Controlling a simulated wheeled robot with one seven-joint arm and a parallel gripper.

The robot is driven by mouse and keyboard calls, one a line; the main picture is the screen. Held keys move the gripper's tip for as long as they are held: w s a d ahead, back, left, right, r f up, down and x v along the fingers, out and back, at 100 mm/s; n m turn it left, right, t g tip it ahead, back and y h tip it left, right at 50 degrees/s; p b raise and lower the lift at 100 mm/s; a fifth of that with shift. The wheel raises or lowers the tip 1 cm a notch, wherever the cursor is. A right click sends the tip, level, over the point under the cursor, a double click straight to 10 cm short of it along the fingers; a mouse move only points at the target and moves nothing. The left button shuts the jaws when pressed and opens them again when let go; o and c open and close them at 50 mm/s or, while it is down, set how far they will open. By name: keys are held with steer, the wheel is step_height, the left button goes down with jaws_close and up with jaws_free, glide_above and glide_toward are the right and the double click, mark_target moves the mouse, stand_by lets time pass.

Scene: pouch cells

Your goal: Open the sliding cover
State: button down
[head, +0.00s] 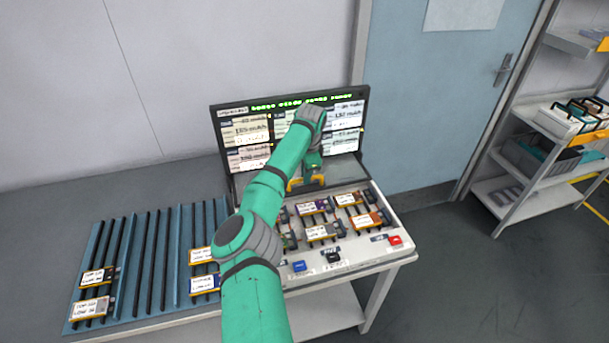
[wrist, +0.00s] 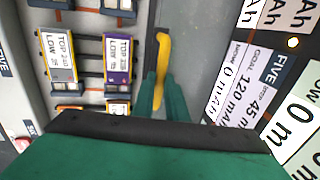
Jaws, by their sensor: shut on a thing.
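My gripper (head: 312,168) is at the back of the tester bench, just in front of the screen. In the wrist view its green fingers (wrist: 160,95) are shut on a yellow handle (wrist: 163,55), which also shows in the head view (head: 294,185). A plain grey panel (head: 345,171), which looks like the sliding cover, lies between the screen and the cell bays; it also shows in the wrist view (wrist: 198,40). The bays in front show their cells uncovered. My arm hides the cover's left part and some bays.
The upright screen (head: 240,128) stands close behind my gripper. Labelled pouch cells (head: 320,233) sit in the bays, with blue (head: 298,266), black and red (head: 395,240) parts along the front. A blue slotted rack (head: 140,250) with several cells stands left. A shelf (head: 540,130) is far right.

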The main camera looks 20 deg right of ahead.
steer(key=c, duration=1.8)
jaws_free()
steer(key=shift+a, duration=0.35)
steer(key=shift+o, duration=0.2)
steer(key=shift+s+d, duration=0.15)
steer(key=shift+d, duration=0.3)
steer(key=shift+a+r, duration=0.15)
steer(key=shift+r, duration=0.35)
step_height(320, 180, up, 10)
steer(key=s, duration=0.2)
steer(key=shift+f, duration=0.2)
steer(key=shift+w, duration=0.15)
